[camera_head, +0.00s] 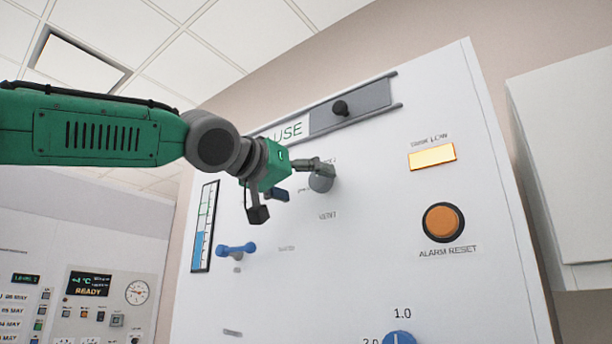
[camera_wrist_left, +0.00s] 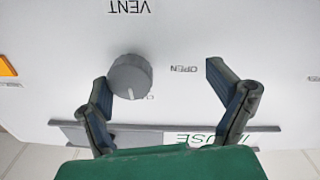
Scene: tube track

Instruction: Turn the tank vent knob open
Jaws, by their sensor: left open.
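The grey round vent knob (camera_head: 321,180) sits on the white upright panel (camera_head: 375,215), with the word VENT printed near it. My left gripper (camera_head: 292,188) is in front of the panel, its jaws open and empty. One finger is close to the knob in the head view; I cannot tell whether it touches. In the left wrist view the knob (camera_wrist_left: 130,77) appears between the spread fingers of the gripper (camera_wrist_left: 157,82), nearer the left finger. The word OPEN is printed to its right there. My right gripper is not in view.
A grey slide rail with a black knob (camera_head: 341,108) is above the vent knob. A blue valve handle (camera_head: 236,249) and a level gauge (camera_head: 205,227) are at lower left. An orange alarm reset button (camera_head: 443,222), a lit amber lamp (camera_head: 432,156) and a blue dial (camera_head: 398,338) are to the right.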

